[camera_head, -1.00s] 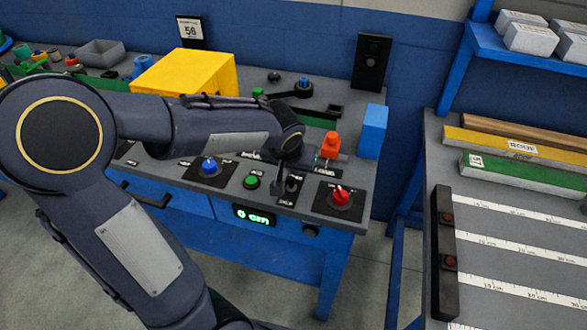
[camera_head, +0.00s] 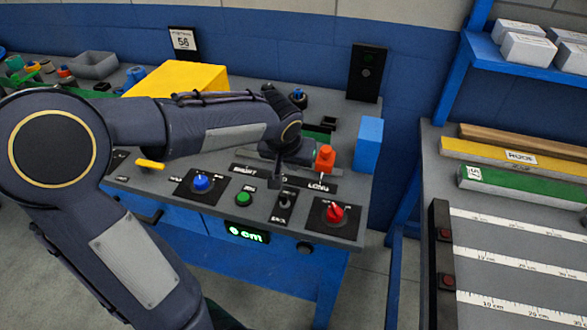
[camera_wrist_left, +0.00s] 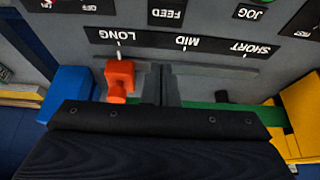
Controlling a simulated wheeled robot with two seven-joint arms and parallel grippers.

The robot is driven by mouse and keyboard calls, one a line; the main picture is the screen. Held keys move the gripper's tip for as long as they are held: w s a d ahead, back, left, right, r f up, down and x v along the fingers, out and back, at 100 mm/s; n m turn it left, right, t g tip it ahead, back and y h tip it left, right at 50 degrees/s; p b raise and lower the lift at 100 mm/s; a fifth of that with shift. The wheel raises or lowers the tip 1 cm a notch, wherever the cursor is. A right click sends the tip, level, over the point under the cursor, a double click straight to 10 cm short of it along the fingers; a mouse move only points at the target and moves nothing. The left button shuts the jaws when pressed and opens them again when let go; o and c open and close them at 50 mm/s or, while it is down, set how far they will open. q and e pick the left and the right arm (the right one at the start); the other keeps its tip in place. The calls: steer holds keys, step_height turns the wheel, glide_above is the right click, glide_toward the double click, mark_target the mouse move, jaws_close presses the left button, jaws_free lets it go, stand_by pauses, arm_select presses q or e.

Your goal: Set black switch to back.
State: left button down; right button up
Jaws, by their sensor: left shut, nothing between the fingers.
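The black switch's plate (camera_head: 285,208) lies on the sloped panel front, between the green button (camera_head: 244,199) and the red knob (camera_head: 335,213). The near end of the plate seems to be marked BACK. The lever's position is hard to tell, as it is small and dark close to my gripper. My left gripper (camera_head: 277,178) is shut and empty, just above and behind the plate. In the left wrist view the plate's FEED end (camera_wrist_left: 167,13) shows at the top edge; the lever is out of that frame. My right gripper is not in view.
An orange slider (camera_head: 325,158) stands beside my left gripper, at LONG in the wrist view (camera_wrist_left: 119,78). A blue knob (camera_head: 202,183) is to the left, and a blue block (camera_head: 369,143) stands at the right. A green display (camera_head: 247,233) is on the front face.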

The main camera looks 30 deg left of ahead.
arm_select(q)
steer(key=s+v, duration=0.1)
steer(key=v, duration=0.6)
steer(key=shift+s, duration=0.25)
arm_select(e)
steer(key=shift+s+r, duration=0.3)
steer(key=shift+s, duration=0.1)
arm_select(q)
steer(key=shift+d, duration=0.1)
